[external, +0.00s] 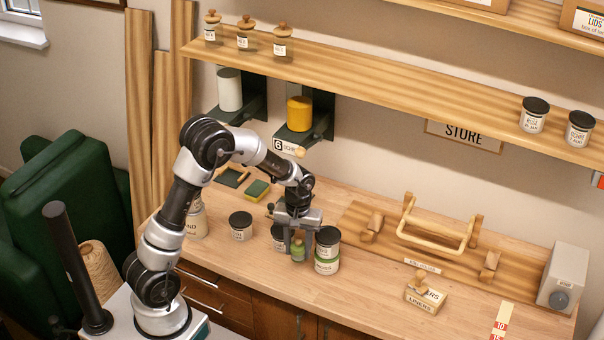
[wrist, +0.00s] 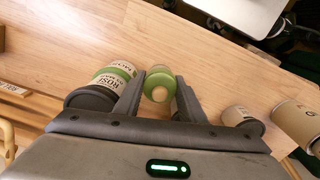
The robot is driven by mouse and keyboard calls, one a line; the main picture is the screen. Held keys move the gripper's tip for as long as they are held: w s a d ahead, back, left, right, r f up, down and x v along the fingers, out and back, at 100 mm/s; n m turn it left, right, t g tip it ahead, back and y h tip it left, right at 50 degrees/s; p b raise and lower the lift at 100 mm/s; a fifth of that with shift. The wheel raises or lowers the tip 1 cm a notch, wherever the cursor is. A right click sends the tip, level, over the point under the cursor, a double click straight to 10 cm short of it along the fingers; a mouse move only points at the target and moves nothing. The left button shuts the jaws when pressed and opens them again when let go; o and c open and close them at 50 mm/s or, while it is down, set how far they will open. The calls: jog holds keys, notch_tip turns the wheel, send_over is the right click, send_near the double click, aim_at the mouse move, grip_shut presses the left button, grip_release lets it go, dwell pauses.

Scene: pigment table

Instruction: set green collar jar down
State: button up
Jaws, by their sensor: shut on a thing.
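A small green jar (external: 298,253) with a pale round knob on top is between the fingers of my gripper (external: 298,243). In the wrist view the green jar (wrist: 158,76) sits between the two fingertips (wrist: 159,86), knob towards the camera. My gripper is shut on it. The jar is upright and low over the worktop; I cannot tell whether its base touches the wood. Close beside it, on the right in the external view, stands a black-lidded white tin (external: 327,252) with a green band, perhaps two stacked; it shows at left in the wrist view (wrist: 103,86).
The worktop (external: 290,292) is clear in front of my gripper.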

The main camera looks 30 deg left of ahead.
aim_at(298, 258)
jog(key=shift+f, duration=2.35)
jog(key=shift+f, duration=0.2)
jog(key=o, duration=0.9)
jog(key=shift+c, duration=0.2)
jog(key=shift+r, duration=0.1)
notch_tip(298, 258, up, 12)
jog(key=shift+f, duration=0.2)
jog(key=o, duration=0.4)
jog(key=shift+r, duration=0.35)
jog(key=shift+c, duration=0.2)
